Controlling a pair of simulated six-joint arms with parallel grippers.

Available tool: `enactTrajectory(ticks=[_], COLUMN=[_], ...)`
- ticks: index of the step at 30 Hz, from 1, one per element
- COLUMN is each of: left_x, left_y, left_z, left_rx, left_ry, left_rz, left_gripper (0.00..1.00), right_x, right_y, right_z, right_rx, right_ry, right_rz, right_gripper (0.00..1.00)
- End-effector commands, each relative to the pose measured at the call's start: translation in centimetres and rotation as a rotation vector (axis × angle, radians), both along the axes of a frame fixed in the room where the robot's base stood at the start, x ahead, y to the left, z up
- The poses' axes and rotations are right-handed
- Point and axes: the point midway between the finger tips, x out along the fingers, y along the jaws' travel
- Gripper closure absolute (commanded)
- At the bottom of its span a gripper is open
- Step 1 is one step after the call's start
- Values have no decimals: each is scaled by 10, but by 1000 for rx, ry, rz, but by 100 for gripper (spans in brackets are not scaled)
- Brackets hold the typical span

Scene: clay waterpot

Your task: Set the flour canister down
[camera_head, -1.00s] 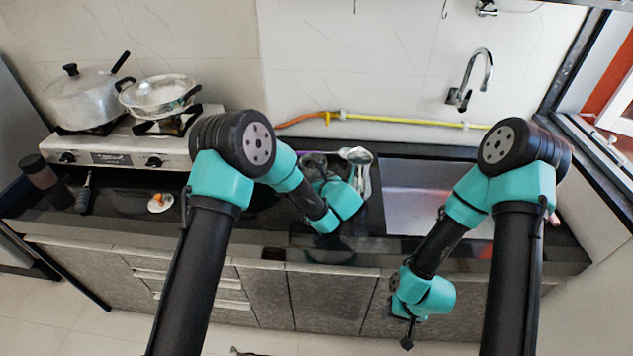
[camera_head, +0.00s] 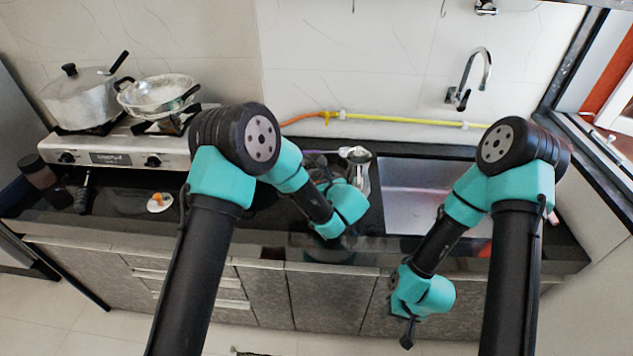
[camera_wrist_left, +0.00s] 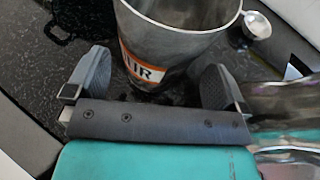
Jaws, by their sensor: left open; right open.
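The flour canister (camera_wrist_left: 180,35) is a metal tub with an orange and white label, seen in the left wrist view. It appears upright on the dark speckled counter (camera_wrist_left: 55,65). My left gripper (camera_wrist_left: 152,82) is open, with one finger on each side of the canister's lower part; whether either finger touches it I cannot tell. In the head view, my left arm's teal wrist (camera_head: 342,208) hides most of the canister and the left fingers. My right gripper (camera_head: 408,335) hangs in front of the cabinets, away from the canister; it is open and appears empty.
A shiny metal object (camera_wrist_left: 257,25) lies right of the canister in the left wrist view. In the head view, a sink (camera_head: 415,195) is to the right. A stove (camera_head: 120,150) with a pot (camera_head: 80,97) and a pan (camera_head: 158,92) is at left.

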Motion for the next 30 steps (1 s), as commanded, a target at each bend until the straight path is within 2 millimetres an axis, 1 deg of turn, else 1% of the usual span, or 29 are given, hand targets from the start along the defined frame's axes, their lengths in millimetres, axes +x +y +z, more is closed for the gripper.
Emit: enactTrajectory(ticks=[1,6,9,13,18,30], left_x=[-8,-36,-50,-63,-70,-70], left_y=[-5,-19,-25,-32,-35,-35], left_z=[5,17,24,30,33,33], left_rx=[1,0,2,1,0,0], left_ry=[-2,-1,-1,-1,-1,-1], left_rz=[-4,-3,-3,-2,0,0], left_gripper=[0,0,0,0,0,0], right_x=[0,0,0,0,0,0], right_y=[0,0,0,0,0,0], right_z=[0,0,0,0,0,0], right_rx=[0,0,0,0,0,0], right_ry=[0,0,0,0,0,0], right_rz=[0,0,0,0,0,0], right_gripper=[57,57,57,57,57,57])
